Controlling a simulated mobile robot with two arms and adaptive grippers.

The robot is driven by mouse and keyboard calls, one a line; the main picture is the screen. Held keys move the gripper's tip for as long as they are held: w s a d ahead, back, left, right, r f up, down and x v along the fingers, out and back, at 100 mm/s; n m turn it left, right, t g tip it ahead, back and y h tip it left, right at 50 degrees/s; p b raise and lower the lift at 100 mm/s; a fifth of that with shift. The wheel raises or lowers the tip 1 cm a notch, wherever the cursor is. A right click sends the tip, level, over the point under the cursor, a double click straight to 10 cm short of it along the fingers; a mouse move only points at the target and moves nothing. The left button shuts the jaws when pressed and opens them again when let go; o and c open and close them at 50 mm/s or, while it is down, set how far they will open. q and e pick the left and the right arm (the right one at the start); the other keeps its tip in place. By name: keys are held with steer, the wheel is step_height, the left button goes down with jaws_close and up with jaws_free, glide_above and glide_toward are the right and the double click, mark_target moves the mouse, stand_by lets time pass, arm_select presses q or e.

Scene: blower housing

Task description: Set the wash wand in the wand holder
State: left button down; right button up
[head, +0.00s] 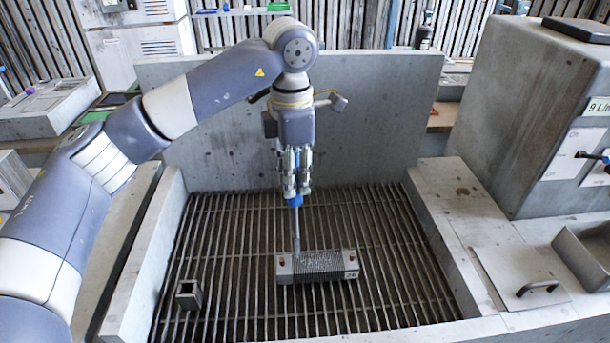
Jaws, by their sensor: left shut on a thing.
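My left gripper (296,182) is shut on the wash wand (296,226), which has a blue grip and a thin grey rod. The wand hangs nearly upright, tip down, over the grate of the wash basin. Its lower end shows against the left end of a ribbed grey block (318,266); I cannot tell if they touch. A small square grey socket with an open top (188,294), which looks like the wand holder, stands on the grate at the front left, apart from the wand. My right gripper is not in view.
The bar grate (235,235) lies between raised concrete walls, with a tall panel (380,110) behind. A large grey cabinet (540,110) stands at the right, above a lid with a black handle (538,288) and a grey bin (585,255). The grate between block and socket is clear.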

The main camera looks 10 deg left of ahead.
arm_select(q)
steer(key=s+a+b, duration=0.1)
steer(key=s+a, duration=0.6)
steer(key=a, duration=0.3)
steer(key=s+a+b, duration=0.2)
steer(key=s+a, duration=0.6)
steer(key=a, duration=0.2)
steer(key=shift+a, duration=0.25)
stand_by(1.1)
steer(key=shift+f, duration=0.2)
stand_by(0.4)
steer(key=shift+f+b, duration=2.15)
steer(key=shift+f, duration=0.25)
steer(key=shift+f+b, duration=1.2)
steer(key=shift+f, duration=0.25)
